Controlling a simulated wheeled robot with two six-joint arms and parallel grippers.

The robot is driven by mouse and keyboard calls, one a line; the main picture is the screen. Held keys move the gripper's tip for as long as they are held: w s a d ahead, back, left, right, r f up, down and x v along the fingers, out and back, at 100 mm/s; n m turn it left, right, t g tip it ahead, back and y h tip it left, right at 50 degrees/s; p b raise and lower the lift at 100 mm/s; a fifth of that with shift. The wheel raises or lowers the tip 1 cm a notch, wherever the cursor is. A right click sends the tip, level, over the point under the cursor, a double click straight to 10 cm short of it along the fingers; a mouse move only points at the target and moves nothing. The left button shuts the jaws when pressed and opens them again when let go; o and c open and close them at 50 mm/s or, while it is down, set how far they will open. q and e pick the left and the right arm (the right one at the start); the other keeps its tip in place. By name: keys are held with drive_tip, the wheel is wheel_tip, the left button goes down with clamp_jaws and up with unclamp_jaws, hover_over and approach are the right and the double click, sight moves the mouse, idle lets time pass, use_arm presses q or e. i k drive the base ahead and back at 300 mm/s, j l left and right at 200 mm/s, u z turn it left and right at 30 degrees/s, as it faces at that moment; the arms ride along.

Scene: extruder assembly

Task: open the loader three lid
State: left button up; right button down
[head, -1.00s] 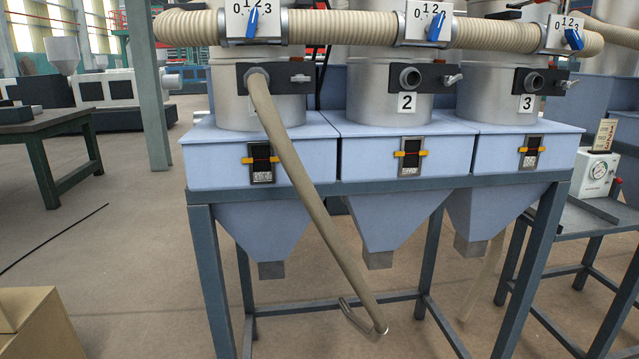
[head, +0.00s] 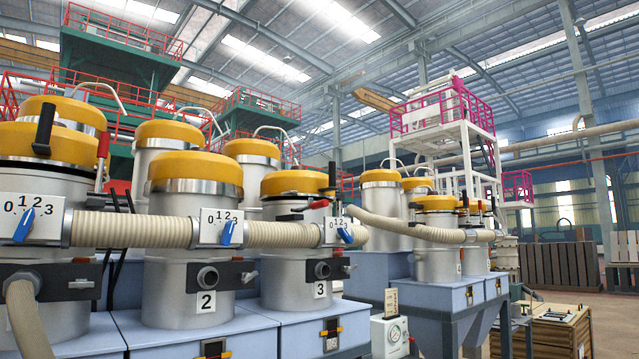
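Loader three (head: 283,274) is a grey cylinder with a "3" label (head: 320,290), right of loader two in the front row. Its yellow domed lid (head: 293,184) sits level on top and looks closed. A black upright handle (head: 332,178) stands at the lid's right side. A red-tipped lever (head: 317,204) shows just below the lid's rim. A dial plate (head: 336,231) with a blue knob is on the hose in front of the loader. Neither of my grippers is in view.
Loader two (head: 190,275) and loader one (head: 50,250) stand to the left, both with yellow lids on. A ribbed beige hose (head: 275,233) runs across the front of all three. More yellow-lidded loaders (head: 437,203) stand to the right. A small white device (head: 389,335) sits lower right.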

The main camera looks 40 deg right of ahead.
sight(297, 182)
drive_tip(key=l+z, duration=1)
drive_tip(key=i+l, duration=0.05)
drive_tip(key=l, duration=0.05)
